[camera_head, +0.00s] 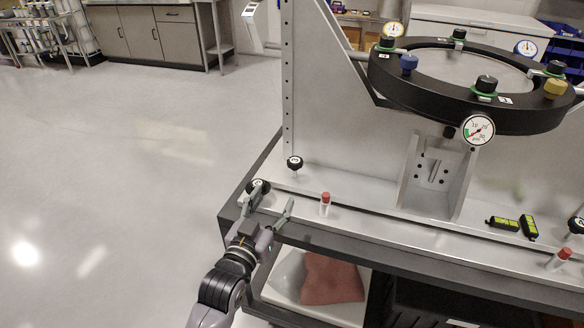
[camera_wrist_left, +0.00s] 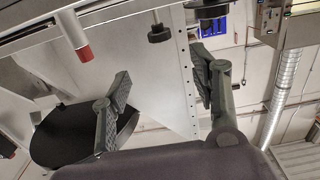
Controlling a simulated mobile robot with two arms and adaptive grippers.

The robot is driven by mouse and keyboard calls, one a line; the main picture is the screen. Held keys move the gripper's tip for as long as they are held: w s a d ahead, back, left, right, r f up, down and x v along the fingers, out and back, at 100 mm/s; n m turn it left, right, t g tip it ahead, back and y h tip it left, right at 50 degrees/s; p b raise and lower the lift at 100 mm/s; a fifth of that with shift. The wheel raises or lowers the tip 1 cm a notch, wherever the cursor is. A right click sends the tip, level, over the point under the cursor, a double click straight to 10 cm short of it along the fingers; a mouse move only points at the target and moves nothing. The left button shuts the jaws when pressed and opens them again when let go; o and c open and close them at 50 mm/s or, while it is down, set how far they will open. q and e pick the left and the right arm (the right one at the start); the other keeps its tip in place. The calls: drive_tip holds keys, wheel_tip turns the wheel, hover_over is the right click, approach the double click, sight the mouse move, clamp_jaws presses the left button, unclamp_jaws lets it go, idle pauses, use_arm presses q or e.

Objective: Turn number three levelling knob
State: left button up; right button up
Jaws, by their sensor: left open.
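Black knobs with white-marked tops stand along the base plate (camera_head: 370,222): one at its front left corner (camera_head: 258,187), one behind it (camera_head: 295,162) and one at the right edge (camera_head: 577,225). Their numbers are too small to read. My left gripper (camera_head: 275,196) is open and empty at the front left corner. Its left finger overlaps the corner knob in the picture; contact cannot be told. In the left wrist view, a black knob on a thin stem (camera_wrist_left: 160,33) appears beyond the gap between the open fingers (camera_wrist_left: 160,78). My right gripper is not in view.
A black mirror ring (camera_head: 420,101) with coloured knobs and gauges stands above the base. A red-capped post (camera_head: 325,203) is right of my left gripper. Yellow-black levels (camera_head: 529,227) lie farther right. A red cloth (camera_head: 332,279) is underneath. Open floor is at left.

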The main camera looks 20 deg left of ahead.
sight(290, 167)
use_arm(q)
drive_tip(key=w, duration=1.3)
drive_tip(key=shift+w+d, duration=0.25)
drive_tip(key=shift+w, duration=0.1)
drive_tip(key=c, duration=1.1)
drive_tip(key=shift+a+r+m+h, duration=0.1)
drive_tip(key=shift+a+m+h, duration=0.1)
drive_tip(key=shift+m+h, duration=0.65)
drive_tip(key=shift+c, duration=0.2)
drive_tip(key=shift+a+m+g+h, duration=0.1)
drive_tip(key=shift+m+g+h, duration=0.45)
drive_tip(key=shift+h, duration=0.9)
drive_tip(key=o, duration=1.1)
drive_tip(key=shift+o, duration=0.2)
